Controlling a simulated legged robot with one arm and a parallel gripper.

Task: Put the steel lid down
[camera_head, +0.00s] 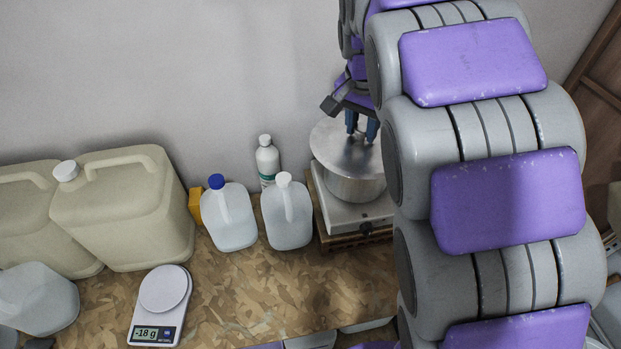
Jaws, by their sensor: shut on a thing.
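The steel lid (337,135) is a flat, shiny disc at the top of a steel pot (355,188), right of the picture's middle. The lid looks level and lies over the pot's mouth; I cannot tell whether it rests fully on the rim. My gripper (362,130) points down from above and is shut on the lid near its middle. The part it grips is hidden between the fingers. The right side of the lid and pot is hidden behind my arm.
The pot stands on a white hot plate (362,219) on a wooden block. Left of it are two clear jugs (287,217), a white bottle (267,160), a yellow block (195,205) and large beige drums (125,210). A scale (160,305) reads -18 g.

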